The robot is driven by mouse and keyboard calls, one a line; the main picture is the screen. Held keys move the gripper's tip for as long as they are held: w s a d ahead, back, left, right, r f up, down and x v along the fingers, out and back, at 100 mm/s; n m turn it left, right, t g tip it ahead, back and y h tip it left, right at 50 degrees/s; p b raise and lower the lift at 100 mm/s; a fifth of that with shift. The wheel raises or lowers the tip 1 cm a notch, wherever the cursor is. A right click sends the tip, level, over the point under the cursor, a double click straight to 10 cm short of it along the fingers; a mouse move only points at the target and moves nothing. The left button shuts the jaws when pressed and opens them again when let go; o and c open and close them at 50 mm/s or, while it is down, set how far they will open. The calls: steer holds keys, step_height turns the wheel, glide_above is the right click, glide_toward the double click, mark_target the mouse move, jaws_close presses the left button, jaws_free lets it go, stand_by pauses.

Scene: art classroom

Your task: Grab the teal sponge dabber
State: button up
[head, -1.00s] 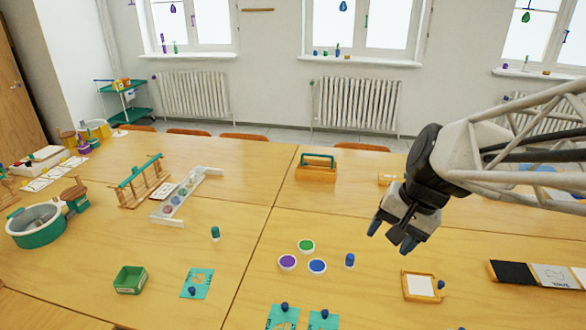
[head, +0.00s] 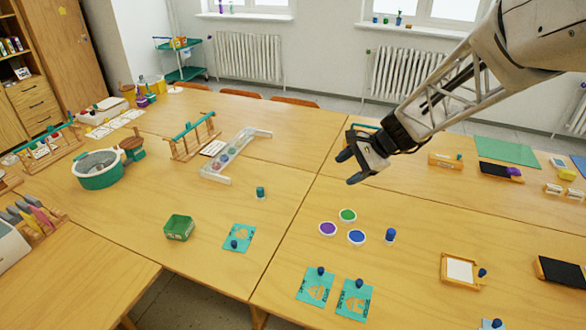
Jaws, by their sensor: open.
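The teal sponge dabber (head: 261,193) stands upright on the wooden table left of the table seam, a small teal cylinder with a darker lower part. My gripper (head: 349,168) is open and empty, its dark fingers pointing left. In the picture it is to the right of and a little above the teal dabber, clearly apart from it. A blue dabber (head: 390,235) stands beside the paint dishes. Nothing hides the teal dabber.
Purple (head: 327,229), green (head: 348,215) and blue (head: 356,237) dishes sit below my gripper in the picture. A green box (head: 179,227) and a teal stencil card (head: 239,237) lie nearer. A white palette rack (head: 231,160) stands behind the dabber. The table around the dabber is clear.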

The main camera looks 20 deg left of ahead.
steer(key=w+a+f+m+g+y, duration=0.1)
steer(key=w+a+f+m, duration=0.1)
steer(key=w+a+f, duration=0.35)
steer(key=w+a+f+m+y, duration=0.25)
steer(key=a+f, duration=0.35)
steer(key=a, duration=0.4)
steer(key=m+y, duration=0.2)
steer(key=m, duration=0.2)
glide_toward(263, 189)
steer(key=shift+n+h, duration=0.25)
steer(key=x, duration=0.5)
steer(key=shift+a+r, duration=0.2)
steer(key=shift+a, duration=0.1)
steer(key=shift+s+f, duration=0.1)
steer(key=shift+x, duration=1.25)
steer(key=shift+a, duration=0.1)
steer(key=shift+x, duration=2.55)
steer(key=shift+c, duration=0.2)
